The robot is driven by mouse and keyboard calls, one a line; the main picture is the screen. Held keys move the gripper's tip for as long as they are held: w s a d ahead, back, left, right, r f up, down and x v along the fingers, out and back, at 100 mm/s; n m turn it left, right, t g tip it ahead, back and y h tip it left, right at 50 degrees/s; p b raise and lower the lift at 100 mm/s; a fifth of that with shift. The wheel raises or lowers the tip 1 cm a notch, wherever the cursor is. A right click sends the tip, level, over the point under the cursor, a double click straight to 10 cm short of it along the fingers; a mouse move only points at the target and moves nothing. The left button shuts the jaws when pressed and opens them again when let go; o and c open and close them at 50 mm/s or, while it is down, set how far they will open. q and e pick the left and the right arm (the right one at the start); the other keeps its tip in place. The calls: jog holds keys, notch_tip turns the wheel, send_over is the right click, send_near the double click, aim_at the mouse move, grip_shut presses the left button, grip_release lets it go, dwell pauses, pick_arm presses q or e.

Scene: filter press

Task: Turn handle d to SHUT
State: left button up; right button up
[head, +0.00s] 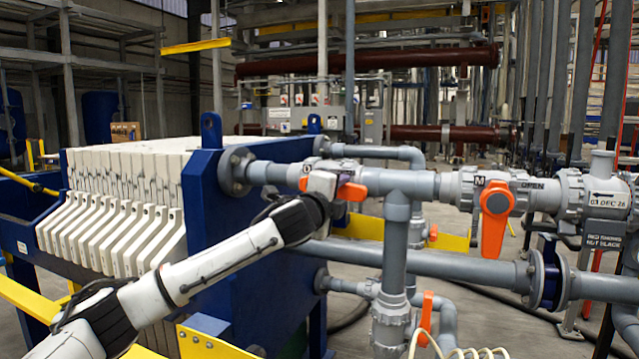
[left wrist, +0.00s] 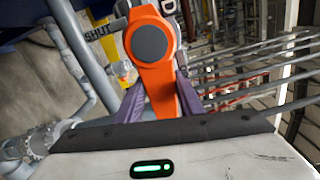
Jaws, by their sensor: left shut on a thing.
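Handle d (head: 352,191) is an orange valve lever on the upper grey pipe, beside the blue press end plate. Its round grey hub and orange arm fill the upper middle of the left wrist view (left wrist: 150,62). A SHUT label (left wrist: 97,33) shows left of the hub, and part of a D plate (left wrist: 170,5) above it. My left gripper (head: 328,186) is at the handle; its purple fingers (left wrist: 158,98) lie on both sides of the lever arm and are shut on it. In the head view the gripper hides much of the handle. My right gripper is not in view.
A larger orange handle marked M (head: 495,215) hangs down to the right, next to an OPEN label (head: 533,187). Another orange handle (head: 425,315) stands lower on a grey pipe. A vertical grey pipe (head: 397,245) is close right of my gripper. White filter plates (head: 120,200) are at left.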

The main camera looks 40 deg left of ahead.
pick_arm(q)
jog(key=shift+o, duration=0.2)
jog(key=f+m, duration=0.1)
jog(key=m, duration=0.1)
jog(key=a+f+m, duration=0.1)
jog(key=f+m, duration=0.1)
jog(key=m, duration=0.1)
jog(key=shift+s+a+f+m, duration=0.1)
jog(key=shift+a+f+m, duration=0.1)
jog(key=shift+m, duration=0.1)
jog(key=a+m, duration=0.1)
jog(key=m, duration=0.2)
jog(key=s+a+f+m, duration=0.1)
jog(key=a+m, duration=0.1)
jog(key=m, duration=0.2)
jog(key=a+f+m, duration=0.1)
jog(key=a+m, duration=0.1)
jog(key=m, duration=0.2)
jog(key=shift+s+a, duration=0.2)
jog(key=o, duration=1.2)
jog(key=v, duration=0.7)
jog(key=shift+d, duration=0.3)
